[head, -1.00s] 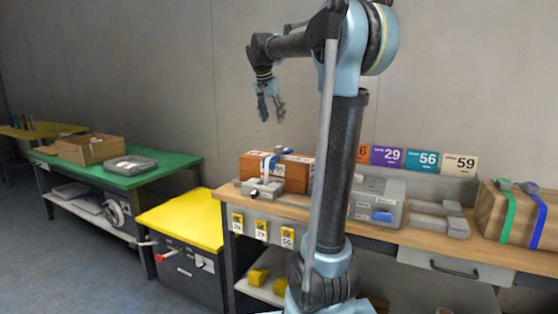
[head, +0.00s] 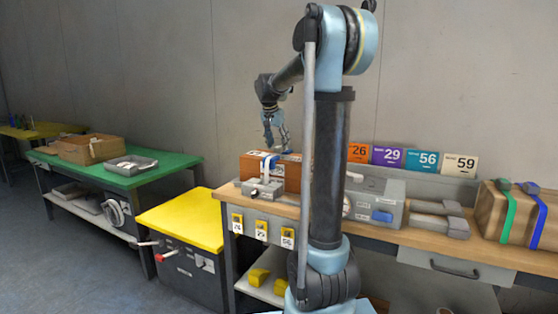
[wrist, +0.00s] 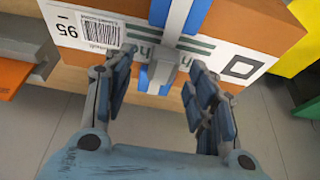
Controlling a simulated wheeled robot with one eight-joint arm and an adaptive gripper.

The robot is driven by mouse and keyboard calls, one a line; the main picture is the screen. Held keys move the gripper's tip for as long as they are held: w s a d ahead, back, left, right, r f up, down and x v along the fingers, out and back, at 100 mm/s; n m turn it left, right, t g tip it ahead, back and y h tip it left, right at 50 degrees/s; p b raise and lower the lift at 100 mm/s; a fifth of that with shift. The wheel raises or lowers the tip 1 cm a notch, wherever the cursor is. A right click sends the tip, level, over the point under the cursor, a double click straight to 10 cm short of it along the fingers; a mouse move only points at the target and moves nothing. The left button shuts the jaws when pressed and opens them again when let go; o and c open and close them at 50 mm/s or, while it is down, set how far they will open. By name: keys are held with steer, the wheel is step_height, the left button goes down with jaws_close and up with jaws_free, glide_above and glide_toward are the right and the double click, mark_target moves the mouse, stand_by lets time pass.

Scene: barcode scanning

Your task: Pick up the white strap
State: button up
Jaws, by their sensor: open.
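The white strap (head: 266,163), edged with blue, runs over an orange box (head: 292,176) on the wooden bench in the head view. The strap (wrist: 178,17) also shows in the wrist view, running down the box past a printed barcode label (wrist: 100,34) to a grey buckle (wrist: 164,66). My gripper (head: 276,148) hangs just above the box. In the wrist view my gripper (wrist: 161,62) is open, its fingers on either side of the strap and buckle. I cannot tell whether they touch the box. The strap's far end is out of the wrist view.
A grey device (head: 376,203) and a strapped cardboard box (head: 517,214) stand farther right on the bench. Numbered cards (head: 412,159) stand along its back. A yellow-topped cabinet (head: 180,217) and a green table (head: 128,175) are to the left.

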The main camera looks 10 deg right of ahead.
mark_target(279, 147)
steer(key=shift+w+x, duration=0.25)
steer(key=shift+x, duration=1.7)
steer(key=c, duration=1.1)
steer(key=shift+c, duration=0.3)
steer(key=shift+r, duration=0.15)
